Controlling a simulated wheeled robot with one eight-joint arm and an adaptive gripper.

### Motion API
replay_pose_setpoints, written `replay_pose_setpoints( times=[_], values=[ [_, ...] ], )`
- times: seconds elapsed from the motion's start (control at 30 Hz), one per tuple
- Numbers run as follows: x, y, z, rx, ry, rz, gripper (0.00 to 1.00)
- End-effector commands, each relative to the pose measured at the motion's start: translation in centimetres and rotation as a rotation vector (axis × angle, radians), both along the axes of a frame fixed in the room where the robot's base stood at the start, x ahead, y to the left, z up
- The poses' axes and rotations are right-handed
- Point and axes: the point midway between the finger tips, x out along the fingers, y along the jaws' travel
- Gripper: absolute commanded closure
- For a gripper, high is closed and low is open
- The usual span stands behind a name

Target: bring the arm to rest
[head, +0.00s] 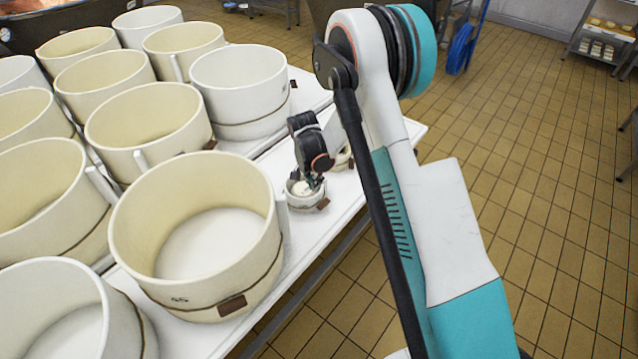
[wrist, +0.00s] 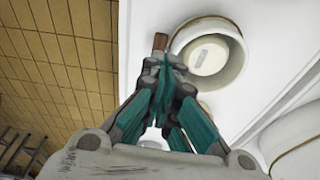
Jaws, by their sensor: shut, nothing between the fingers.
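My gripper (head: 313,183) is at the right edge of the white table (head: 325,228), at a small cream cup-like mould (head: 305,201) with a brown tag. In the wrist view my gripper (wrist: 165,68) is shut and empty, its teal fingers together. The small mould (wrist: 236,62) shows just beyond and to the right of the fingertips, with a pale round piece (wrist: 208,55) inside it. I cannot tell whether the fingers touch the mould's rim. My arm reaches across the right of the head view and hides part of the table end.
Several large cream moulds with handles, the nearest large one (head: 196,295) among them, crowd the table left of my gripper. Another small mould (head: 343,158) stands partly hidden behind my gripper. The tiled floor (head: 565,210) to the right is open. Shelves (head: 603,38) stand at the back right.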

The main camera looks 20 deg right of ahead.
Motion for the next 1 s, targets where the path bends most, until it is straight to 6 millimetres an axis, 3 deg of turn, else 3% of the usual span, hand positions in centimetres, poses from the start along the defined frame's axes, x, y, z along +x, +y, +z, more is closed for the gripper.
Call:
replay_pose_setpoints(
  times=[0.37, 0.47, 0.67, 1.0],
  values=[
    [-0.3, 0.3, 1.6, 0.002, -0.005, 0.012, 1.00],
    [-0.6, 0.2, 3.9, 0.004, -0.017, 0.045, 1.00],
    [-2.3, -0.2, 10.9, 0.008, -0.057, 0.158, 1.00],
    [-7.5, -0.9, 21.3, -0.002, -0.134, 0.355, 1.00]
  ],
)
